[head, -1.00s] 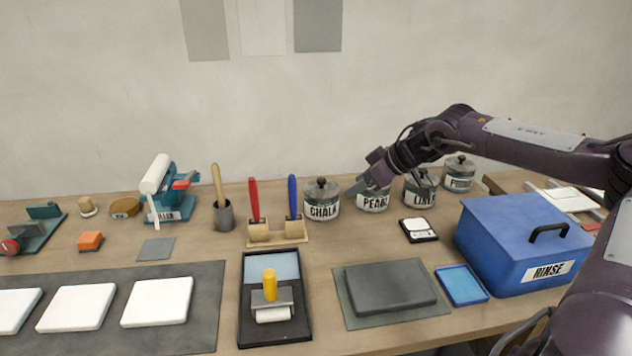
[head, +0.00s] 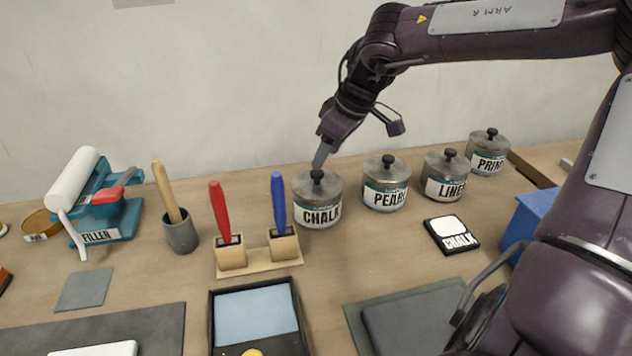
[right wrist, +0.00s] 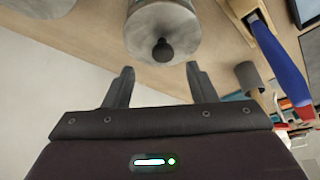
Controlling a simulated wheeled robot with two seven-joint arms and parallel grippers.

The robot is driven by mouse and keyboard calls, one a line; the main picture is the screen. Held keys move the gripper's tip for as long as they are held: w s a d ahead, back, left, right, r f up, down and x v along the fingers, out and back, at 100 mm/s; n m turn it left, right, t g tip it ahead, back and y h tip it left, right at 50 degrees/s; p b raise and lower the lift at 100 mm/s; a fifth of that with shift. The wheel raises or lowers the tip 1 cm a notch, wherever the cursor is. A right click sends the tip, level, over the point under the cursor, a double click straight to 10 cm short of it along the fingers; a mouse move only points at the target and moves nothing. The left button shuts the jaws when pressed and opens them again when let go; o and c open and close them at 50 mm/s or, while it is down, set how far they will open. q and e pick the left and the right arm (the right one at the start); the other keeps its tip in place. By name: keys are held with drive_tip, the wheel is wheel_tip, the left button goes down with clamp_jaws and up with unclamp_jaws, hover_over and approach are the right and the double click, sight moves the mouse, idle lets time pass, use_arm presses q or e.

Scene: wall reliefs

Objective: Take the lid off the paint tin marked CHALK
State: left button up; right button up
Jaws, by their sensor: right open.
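The CHALK paint tin (head: 318,217) stands upright on the bench, a grey metal tin with a white label. Its lid (head: 327,186) is on, with a black round knob (head: 316,175) on top. My right gripper (head: 320,160) is just above and behind the knob, pointing down. In the right wrist view, the open, empty fingers (right wrist: 160,72) point towards the knob (right wrist: 162,50), which lies between their lines, a little beyond the tips. No contact shows. My left gripper is out of view.
Red (head: 221,212) and blue (head: 278,202) handled brushes stand upright in a wooden rack close on the left.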

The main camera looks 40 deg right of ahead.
sight(319, 172)
drive_tip(key=x, duration=0.5)
drive_tip(key=shift+a, duration=0.25)
drive_tip(key=c, duration=1)
drive_tip(key=shift+r, duration=0.15)
drive_tip(key=shift+c, duration=0.2)
